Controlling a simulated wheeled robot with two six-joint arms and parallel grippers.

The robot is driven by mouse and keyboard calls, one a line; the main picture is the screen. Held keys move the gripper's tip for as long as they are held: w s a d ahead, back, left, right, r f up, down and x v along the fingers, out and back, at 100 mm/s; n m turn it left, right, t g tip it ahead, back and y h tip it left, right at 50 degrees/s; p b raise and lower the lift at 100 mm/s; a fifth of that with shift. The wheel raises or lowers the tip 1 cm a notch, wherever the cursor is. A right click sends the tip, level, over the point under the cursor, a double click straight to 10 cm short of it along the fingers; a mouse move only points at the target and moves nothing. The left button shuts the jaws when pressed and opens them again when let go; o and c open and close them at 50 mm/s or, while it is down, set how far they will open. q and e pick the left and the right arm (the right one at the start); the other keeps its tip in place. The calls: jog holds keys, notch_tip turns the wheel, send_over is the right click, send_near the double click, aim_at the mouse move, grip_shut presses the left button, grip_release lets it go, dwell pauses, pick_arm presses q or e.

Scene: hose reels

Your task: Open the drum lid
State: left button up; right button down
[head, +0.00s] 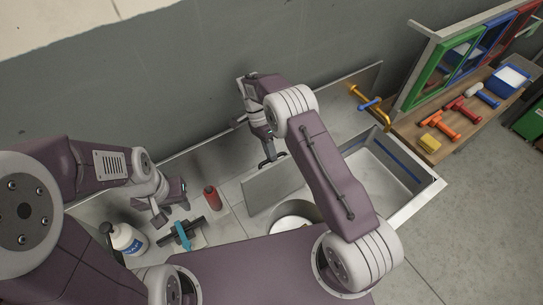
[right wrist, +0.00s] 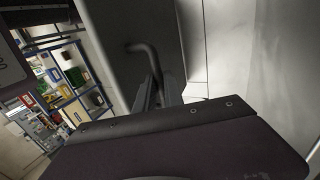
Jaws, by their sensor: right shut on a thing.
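A grey flat panel that looks like the drum lid (head: 272,187) stands tilted up beside a white round opening (head: 296,213), partly hidden behind my right arm. My right gripper (head: 270,158) is at the panel's upper edge, shut on a dark handle. In the right wrist view the dark bent handle (right wrist: 146,57) runs down between the finger ends, in front of a grey surface (right wrist: 110,35). My left gripper (head: 157,215) hangs low over the counter at the left, away from the panel. Its jaws are too unclear to read.
On the counter at left stand a soap bottle (head: 127,240), a red bottle (head: 212,198) and a teal-handled tool (head: 181,234). A sink basin (head: 395,168) with a yellow tap (head: 376,107) lies right of my right arm. A wooden bench (head: 432,128) with tools is further right.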

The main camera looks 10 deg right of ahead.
jog(key=shift+s, duration=0.1)
jog(key=c, duration=1.7)
grip_release()
jog(key=shift+c, duration=0.2)
jog(key=shift+o, duration=1.4)
jog(key=shift+d, duration=0.1)
jog(key=shift+r+b, duration=0.45)
notch_tip(320, 180, up, 3)
jog(key=shift+f+b, duration=0.1)
jog(key=shift+b, duration=0.7)
jog(key=s+d+r+b, duration=0.4)
jog(key=s+d+r, duration=0.3)
jog(key=s+d, duration=0.1)
jog(key=shift+d, duration=0.15)
